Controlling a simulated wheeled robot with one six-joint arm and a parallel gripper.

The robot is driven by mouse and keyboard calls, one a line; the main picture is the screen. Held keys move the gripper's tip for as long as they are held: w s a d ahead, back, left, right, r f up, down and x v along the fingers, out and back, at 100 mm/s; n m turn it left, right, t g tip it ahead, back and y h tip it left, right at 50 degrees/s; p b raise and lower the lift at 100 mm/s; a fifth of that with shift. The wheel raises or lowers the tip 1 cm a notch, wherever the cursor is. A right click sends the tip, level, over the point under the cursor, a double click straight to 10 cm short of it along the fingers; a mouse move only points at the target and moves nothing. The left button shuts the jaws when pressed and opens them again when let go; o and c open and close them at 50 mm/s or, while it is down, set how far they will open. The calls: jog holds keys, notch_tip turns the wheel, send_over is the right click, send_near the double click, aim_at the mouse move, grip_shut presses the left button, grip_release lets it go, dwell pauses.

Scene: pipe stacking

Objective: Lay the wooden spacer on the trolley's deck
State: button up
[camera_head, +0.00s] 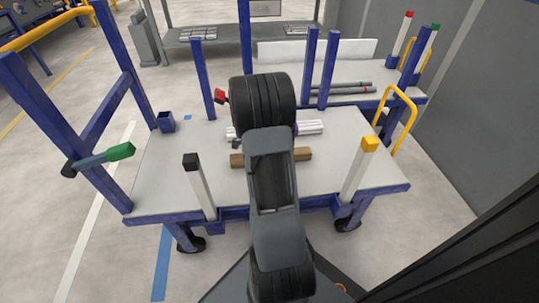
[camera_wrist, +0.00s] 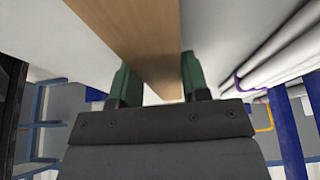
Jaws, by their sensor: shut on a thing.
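The wooden spacer (camera_head: 237,160) is a brown bar lying crosswise over the middle of the trolley's deck (camera_head: 170,185) in the head view. My arm hides its middle; both ends show. In the wrist view the spacer (camera_wrist: 135,35) runs between the green fingers of my gripper (camera_wrist: 160,78), which is shut on it. The deck is a pale plate with a blue frame. I cannot tell whether the spacer touches the deck or hangs just above it.
White pipes (camera_head: 310,127) lie on the deck behind the spacer; purple bands show on them in the wrist view (camera_wrist: 242,82). Stakes with a black cap (camera_head: 190,161) and a yellow cap (camera_head: 370,143) stand at the front edge. Blue posts (camera_head: 328,68) rise behind. The deck's left part is clear.

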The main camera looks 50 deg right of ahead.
jog(key=shift+f, duration=0.1)
jog(key=o, duration=1.1)
jog(key=shift+c, duration=0.2)
jog(key=shift+r, duration=0.4)
jog(key=p+v, duration=0.4)
jog(key=v, duration=0.7)
jog(key=shift+r, duration=0.3)
jog(key=shift+a, duration=0.1)
